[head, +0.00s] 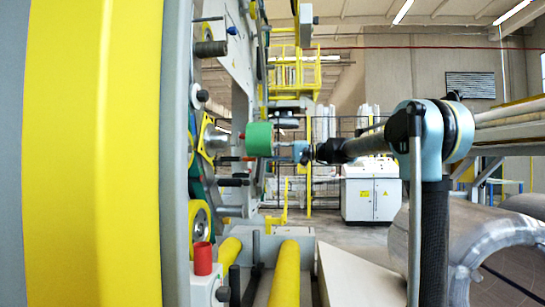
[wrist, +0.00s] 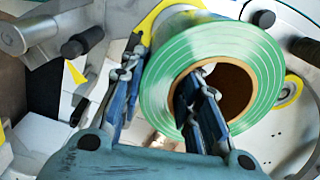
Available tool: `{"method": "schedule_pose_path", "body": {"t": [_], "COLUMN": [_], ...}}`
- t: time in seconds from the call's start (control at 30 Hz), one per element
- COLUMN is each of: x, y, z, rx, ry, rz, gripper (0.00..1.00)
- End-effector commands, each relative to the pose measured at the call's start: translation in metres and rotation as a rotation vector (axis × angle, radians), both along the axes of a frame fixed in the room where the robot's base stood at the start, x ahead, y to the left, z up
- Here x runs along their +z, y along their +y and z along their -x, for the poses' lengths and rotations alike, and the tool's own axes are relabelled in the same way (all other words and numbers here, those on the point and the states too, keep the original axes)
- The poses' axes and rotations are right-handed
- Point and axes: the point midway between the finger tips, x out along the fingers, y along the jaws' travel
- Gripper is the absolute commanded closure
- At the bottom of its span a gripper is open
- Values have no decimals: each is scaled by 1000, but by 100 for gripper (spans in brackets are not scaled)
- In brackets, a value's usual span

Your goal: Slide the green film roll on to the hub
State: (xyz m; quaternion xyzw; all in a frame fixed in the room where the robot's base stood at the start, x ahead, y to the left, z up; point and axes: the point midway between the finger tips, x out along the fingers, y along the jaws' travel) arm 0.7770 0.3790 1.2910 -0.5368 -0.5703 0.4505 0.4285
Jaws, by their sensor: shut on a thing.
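The green film roll (head: 259,139) is at the tip of my gripper (head: 292,150), held off the floor beside the machine. In the wrist view the roll (wrist: 235,45) shows its ringed end face and brown core. My gripper (wrist: 161,70) is shut on the roll's wall, with one finger inside the core and the other along the outside. A grey hub on a yellow plate (head: 213,138) is left of the roll in the head view, with a gap between them. In the wrist view the roll hides whatever lies straight behind it.
A tall yellow panel (head: 95,150) fills the left. Yellow rollers (head: 286,272) and a red cylinder (head: 202,258) lie below. Dark pegs (head: 234,182) jut from the machine near the roll; another peg (wrist: 82,43) shows in the wrist view. A white cabinet (head: 371,200) stands behind.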

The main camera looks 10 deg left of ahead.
Motion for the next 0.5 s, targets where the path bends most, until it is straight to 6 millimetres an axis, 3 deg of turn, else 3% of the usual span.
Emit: {"method": "schedule_pose_path", "body": {"t": [0.5], "x": [1], "y": [9], "z": [1], "rx": [1], "ry": [0], "rz": [-2], "gripper": [100]}}
